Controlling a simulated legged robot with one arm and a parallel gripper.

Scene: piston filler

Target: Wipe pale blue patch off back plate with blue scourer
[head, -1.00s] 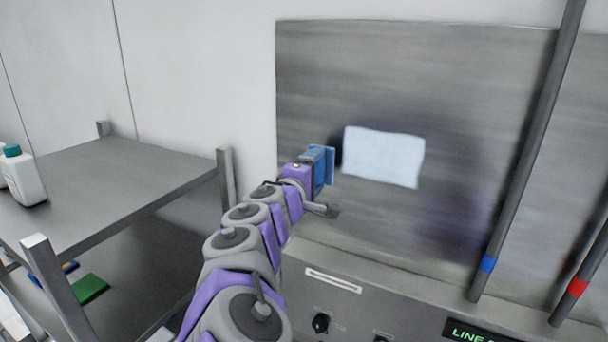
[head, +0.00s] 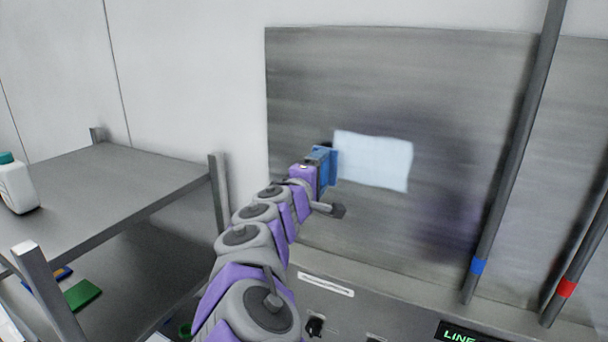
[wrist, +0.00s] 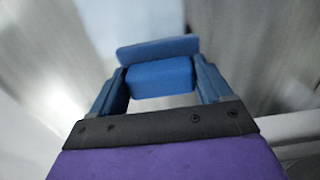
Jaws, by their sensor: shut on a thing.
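The pale blue patch (head: 374,160) is a rectangle on the grey metal back plate (head: 330,80). My gripper (head: 322,168) is at the patch's left edge in the head view. In the wrist view my gripper (wrist: 160,82) is shut on the blue scourer (wrist: 160,76), a block with a flat pad at its far end. The scourer's pad (head: 333,165) faces the plate in the head view; I cannot tell whether it touches. Part of the patch (wrist: 140,15) seems to show, blurred, beyond the scourer in the wrist view.
A metal shelf unit (head: 110,190) stands at the left with a white bottle (head: 17,188) on top and a green pad (head: 82,294) below.

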